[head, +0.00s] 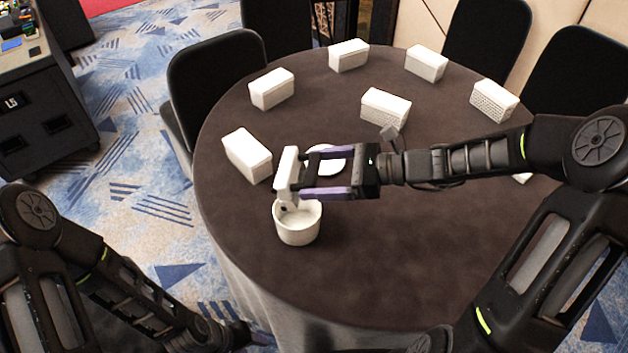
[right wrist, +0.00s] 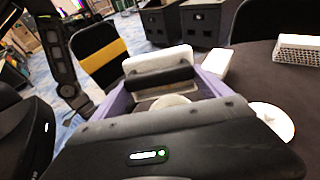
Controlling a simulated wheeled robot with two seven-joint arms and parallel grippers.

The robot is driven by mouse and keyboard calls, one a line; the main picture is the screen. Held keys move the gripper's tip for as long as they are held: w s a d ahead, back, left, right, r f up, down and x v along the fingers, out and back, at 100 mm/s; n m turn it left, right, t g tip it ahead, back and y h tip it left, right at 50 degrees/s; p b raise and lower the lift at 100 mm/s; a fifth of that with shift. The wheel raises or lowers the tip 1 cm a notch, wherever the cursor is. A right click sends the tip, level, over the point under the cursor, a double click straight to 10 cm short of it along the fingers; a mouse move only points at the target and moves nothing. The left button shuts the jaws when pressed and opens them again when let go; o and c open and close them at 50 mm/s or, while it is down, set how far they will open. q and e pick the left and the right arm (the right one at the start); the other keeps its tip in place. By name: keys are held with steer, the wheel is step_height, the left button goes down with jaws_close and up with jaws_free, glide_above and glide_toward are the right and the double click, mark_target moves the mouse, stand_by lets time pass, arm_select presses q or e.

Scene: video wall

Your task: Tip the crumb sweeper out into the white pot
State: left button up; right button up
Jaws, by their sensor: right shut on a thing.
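My right gripper (head: 305,175) reaches in from the right and is shut on the crumb sweeper (head: 287,170), a white piece tilted steeply on edge. In the right wrist view the sweeper (right wrist: 158,62) shows a black bar between my purple fingers. The white pot (head: 298,228) stands upright on the table, and the sweeper's lower end is over its mouth. Whether they touch, and what is inside the pot, I cannot tell. My left gripper (head: 240,335) is low at the left, beside the table, its jaws unclear.
Several white boxes (head: 271,89) stand around the round dark-clothed table (head: 400,260). A white round dish (head: 325,160) lies partly hidden behind my right gripper. Black chairs (head: 213,85) surround the far side. A dark cabinet (head: 40,110) stands at the left. The table's front right is clear.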

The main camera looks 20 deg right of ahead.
steer(key=f+t+y+b, duration=0.1)
steer(key=y+b, duration=0.1)
steer(key=b, duration=0.1)
steer(key=d+f+t+y+b, duration=0.1)
steer(key=f+y+b, duration=0.1)
steer(key=y+b, duration=0.1)
steer(key=f+t+y+b, duration=0.1)
steer(key=f+y+b, duration=0.1)
steer(key=y+b, duration=0.1)
steer(key=shift+s+d+t+b, duration=0.3)
steer(key=shift+s+d+b, duration=0.05)
steer(key=shift+s+b, duration=0.1)
stand_by(0.6)
